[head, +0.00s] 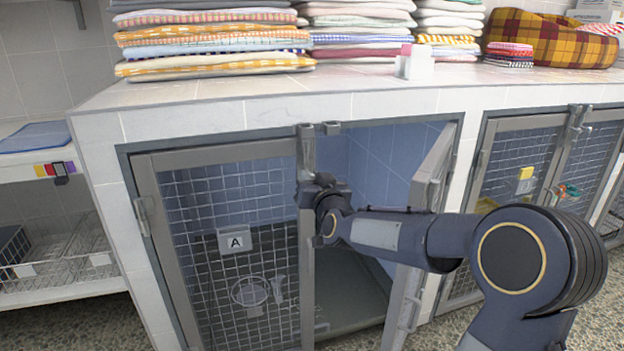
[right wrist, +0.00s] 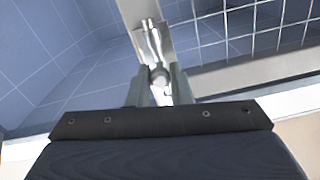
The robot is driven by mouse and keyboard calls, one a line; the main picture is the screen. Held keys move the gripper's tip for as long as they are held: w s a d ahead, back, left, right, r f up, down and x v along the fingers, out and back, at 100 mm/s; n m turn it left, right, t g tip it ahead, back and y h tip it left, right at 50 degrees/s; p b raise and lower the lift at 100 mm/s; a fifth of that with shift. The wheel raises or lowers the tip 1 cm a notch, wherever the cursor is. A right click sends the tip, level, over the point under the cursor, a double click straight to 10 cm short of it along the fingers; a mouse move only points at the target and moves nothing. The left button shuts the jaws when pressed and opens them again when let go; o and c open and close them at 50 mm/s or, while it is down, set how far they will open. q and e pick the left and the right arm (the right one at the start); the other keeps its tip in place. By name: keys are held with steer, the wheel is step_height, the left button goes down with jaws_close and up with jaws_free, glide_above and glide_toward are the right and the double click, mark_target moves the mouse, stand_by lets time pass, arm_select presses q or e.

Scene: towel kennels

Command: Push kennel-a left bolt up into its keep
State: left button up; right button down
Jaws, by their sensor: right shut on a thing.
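Kennel-a carries an "A" plate (head: 235,241) on its left mesh door (head: 231,200), which stands closed or nearly so in the frame. The left bolt (head: 306,150) is a grey metal fitting upright at the top of this door's right stile. Beside it, a small keep (head: 331,128) sits on the frame's top rail; I cannot tell whether the bolt's tip is in a keep. My right gripper (head: 318,190) is at the bolt's lower end. In the right wrist view, its fingers (right wrist: 160,88) are shut on the bolt's round knob (right wrist: 159,76). My left gripper is not in view.
The kennel's right door (head: 425,190) stands swung open, behind and beside my right arm. Folded towels (head: 210,45) and a plaid pet bed (head: 552,40) lie on the tiled top (head: 270,95). Another kennel (head: 520,165) is at the right, wire baskets (head: 80,245) at the left.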

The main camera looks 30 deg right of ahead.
step_height(320, 180, up, 4)
steer(key=p, duration=0.2)
steer(key=shift+p, duration=0.4)
steer(key=shift+f, duration=0.1)
steer(key=c, duration=1.5)
jaws_free()
steer(key=shift+c, duration=0.2)
steer(key=shift+o, duration=1.1)
steer(key=shift+f, duration=0.1)
glide_toward(307, 157)
steer(key=shift+p+v, duration=0.4)
steer(key=shift+v, duration=0.55)
steer(key=shift+f, duration=0.1)
